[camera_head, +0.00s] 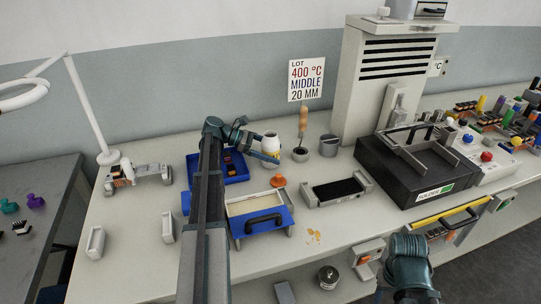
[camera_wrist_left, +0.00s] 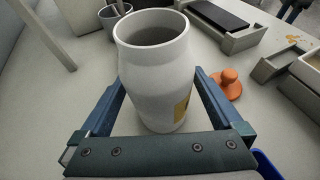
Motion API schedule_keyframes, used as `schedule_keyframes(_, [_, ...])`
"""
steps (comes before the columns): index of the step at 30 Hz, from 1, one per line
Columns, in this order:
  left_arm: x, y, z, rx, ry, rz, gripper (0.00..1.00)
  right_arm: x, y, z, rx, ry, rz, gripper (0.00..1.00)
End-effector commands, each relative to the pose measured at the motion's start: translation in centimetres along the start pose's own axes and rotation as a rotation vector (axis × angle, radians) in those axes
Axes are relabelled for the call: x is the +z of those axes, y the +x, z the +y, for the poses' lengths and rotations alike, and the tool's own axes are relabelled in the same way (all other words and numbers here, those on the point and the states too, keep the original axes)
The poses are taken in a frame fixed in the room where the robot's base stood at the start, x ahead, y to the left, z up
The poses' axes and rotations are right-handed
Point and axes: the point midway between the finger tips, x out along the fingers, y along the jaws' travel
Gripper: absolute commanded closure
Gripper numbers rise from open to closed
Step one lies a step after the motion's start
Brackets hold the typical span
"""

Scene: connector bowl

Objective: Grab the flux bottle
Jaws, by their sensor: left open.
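My left gripper (camera_head: 263,155) is at the bottle. In the left wrist view my left gripper (camera_wrist_left: 160,88) is open, with one blue finger on each side of the bottle. I cannot tell whether the fingers touch it. My right gripper is not in view; only part of my right arm shows at the lower right.
An orange knob-shaped piece (camera_head: 278,181) stands close by the bottle. A blue tray (camera_head: 236,178) and a blue-framed box (camera_head: 262,221) lie near my left arm. A grey cup (camera_head: 329,146) and a wooden-handled tool (camera_head: 303,122) stand to the right. A sign (camera_head: 306,80) hangs behind.

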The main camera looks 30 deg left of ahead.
Motion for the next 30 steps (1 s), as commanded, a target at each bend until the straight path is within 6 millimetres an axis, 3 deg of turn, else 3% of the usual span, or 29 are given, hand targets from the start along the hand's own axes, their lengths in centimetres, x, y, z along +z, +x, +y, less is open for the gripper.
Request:
schedule_keyframes(4, [-0.2,2.1,-0.1,-0.001,0.001,0.0,0.0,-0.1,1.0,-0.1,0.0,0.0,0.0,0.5])
schedule_keyframes(11, [0.0,2.3,0.0,0.001,0.0,0.0,0.0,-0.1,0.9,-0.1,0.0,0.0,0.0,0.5])
schedule_keyframes(27, [0.0,2.3,0.0,0.001,0.0,0.0,0.95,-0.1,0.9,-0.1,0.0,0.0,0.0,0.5])
schedule_keyframes(28, [0.0,2.3,0.0,0.001,0.0,0.0,1.0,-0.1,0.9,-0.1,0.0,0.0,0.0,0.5])
schedule_keyframes(30, [0.0,2.3,0.0,0.001,0.0,-0.001,1.0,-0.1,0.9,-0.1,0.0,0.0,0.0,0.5])
